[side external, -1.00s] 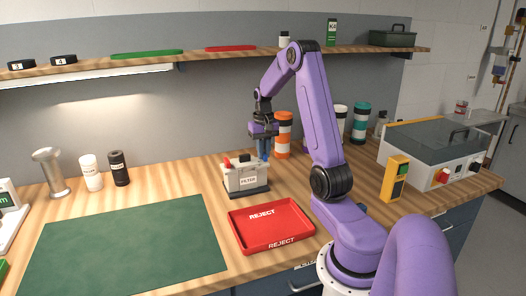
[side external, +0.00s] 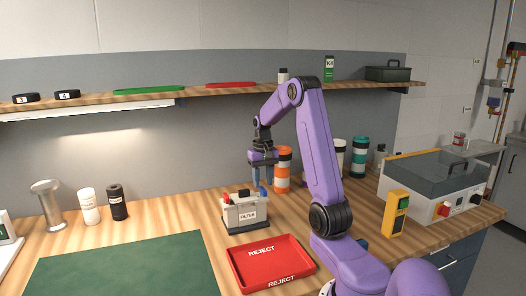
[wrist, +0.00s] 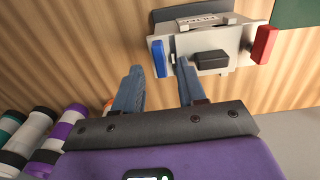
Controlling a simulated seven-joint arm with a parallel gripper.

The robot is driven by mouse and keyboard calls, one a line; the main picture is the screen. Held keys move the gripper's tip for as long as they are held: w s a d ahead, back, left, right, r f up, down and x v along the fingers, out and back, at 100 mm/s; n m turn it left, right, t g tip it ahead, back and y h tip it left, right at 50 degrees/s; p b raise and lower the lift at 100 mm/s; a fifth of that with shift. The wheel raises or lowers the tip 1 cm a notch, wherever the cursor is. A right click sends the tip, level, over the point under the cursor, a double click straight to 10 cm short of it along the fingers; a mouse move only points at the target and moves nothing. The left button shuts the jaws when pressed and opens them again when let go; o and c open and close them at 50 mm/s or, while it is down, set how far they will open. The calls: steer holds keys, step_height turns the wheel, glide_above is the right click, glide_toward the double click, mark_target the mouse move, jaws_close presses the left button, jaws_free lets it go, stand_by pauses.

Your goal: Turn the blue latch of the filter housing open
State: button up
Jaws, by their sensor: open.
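The filter housing (side external: 246,215) is a light grey box on a dark base, with a white label reading FILTER, standing on the wooden bench. In the wrist view, its blue latch (wrist: 158,57) is an upright bar at the left end of the housing (wrist: 212,47). A red latch (wrist: 264,44) is at the right end. My gripper (wrist: 160,70) is open and empty, pointing down at the blue-latch end. Its fingertips lie on either side of the blue latch in the picture; I cannot tell their depth. The side view shows my gripper (side external: 262,181) just above the housing's right end.
A red REJECT tray (side external: 272,263) lies in front of the housing. An orange-and-white tube (side external: 282,170) stands close behind my gripper. A green mat (side external: 125,268) lies front left, clear. A yellow-fronted control box (side external: 396,213) and a lidded machine (side external: 440,180) stand right.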

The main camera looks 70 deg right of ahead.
mark_target(263, 188)
step_height(263, 188, up, 15)
stand_by(0.3)
steer(key=shift+f, duration=0.1)
stand_by(0.4)
steer(key=a+f+n, duration=0.2)
steer(key=a+n, duration=0.1)
steer(key=a, duration=0.6)
steer(key=w+a+f+n, duration=0.1)
steer(key=a+n, duration=0.3)
steer(key=a, duration=0.6)
steer(key=a+f+n, duration=0.2)
steer(key=a+n, duration=0.1)
steer(key=a, duration=0.6)
steer(key=s+a+f+n, duration=0.4)
steer(key=s+a+n, duration=0.1)
steer(key=s, duration=0.5)
steer(key=s+a+f+n, duration=0.4)
steer(key=s+a+n, duration=0.2)
steer(key=s, duration=0.5)
steer(key=shift+s+a, duration=0.15)
steer(key=shift+a, duration=0.35)
